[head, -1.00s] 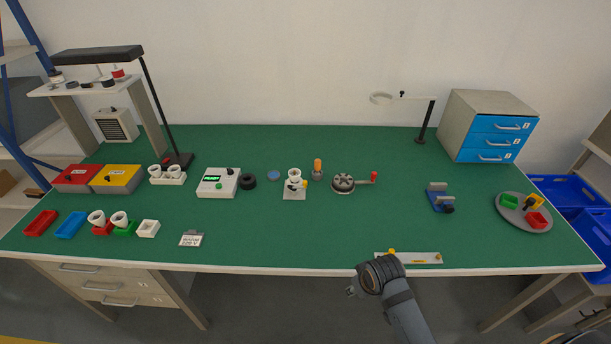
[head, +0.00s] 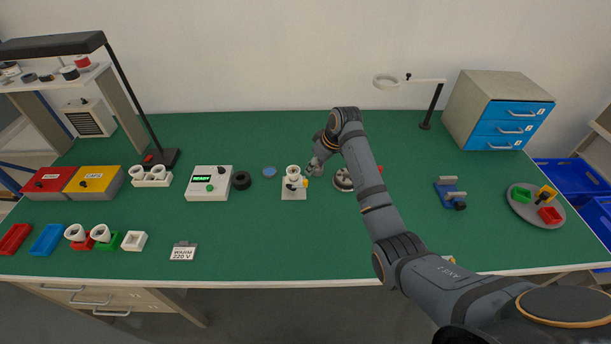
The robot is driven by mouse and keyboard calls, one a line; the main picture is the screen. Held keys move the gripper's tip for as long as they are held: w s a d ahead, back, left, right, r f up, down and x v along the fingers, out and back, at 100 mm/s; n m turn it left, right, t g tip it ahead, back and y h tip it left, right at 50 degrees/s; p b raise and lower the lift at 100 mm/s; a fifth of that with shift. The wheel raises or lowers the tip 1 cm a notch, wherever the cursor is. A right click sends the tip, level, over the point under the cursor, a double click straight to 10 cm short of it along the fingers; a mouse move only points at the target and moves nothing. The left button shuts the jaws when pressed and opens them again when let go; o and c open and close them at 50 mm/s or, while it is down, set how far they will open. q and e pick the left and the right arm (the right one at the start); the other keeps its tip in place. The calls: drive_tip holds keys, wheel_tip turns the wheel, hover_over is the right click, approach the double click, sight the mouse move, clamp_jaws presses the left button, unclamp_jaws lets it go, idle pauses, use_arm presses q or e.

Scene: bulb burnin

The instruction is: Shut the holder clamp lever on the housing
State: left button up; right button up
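A small white housing (head: 293,172) stands upright in a holder on a light square base plate (head: 293,195), near the middle of the green table. A dark part sits on its front, and a small yellow piece (head: 306,183), perhaps the clamp lever's tip, shows at its right side. The lever's exact position is too small to tell. My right gripper (head: 315,166) is just right of the housing and slightly above it in the picture, apart from it. Its fingers are small and dark, so I cannot tell whether they are open. My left gripper is not in view.
A round grey fixture (head: 342,180) stands right of the housing, partly behind my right arm. A black ring (head: 241,180), a blue disc (head: 269,171) and a white tester reading READY (head: 208,184) are to the left. Green table in front of the housing is clear.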

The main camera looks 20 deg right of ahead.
sight(306, 181)
drive_tip(key=x, duration=0.9)
drive_tip(key=shift+f+p, duration=0.1)
drive_tip(key=shift+p, duration=0.2)
drive_tip(key=shift+a+f, duration=0.1)
drive_tip(key=shift+f, duration=0.45)
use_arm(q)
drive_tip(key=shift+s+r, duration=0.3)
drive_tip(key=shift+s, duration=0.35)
use_arm(e)
clamp_jaws()
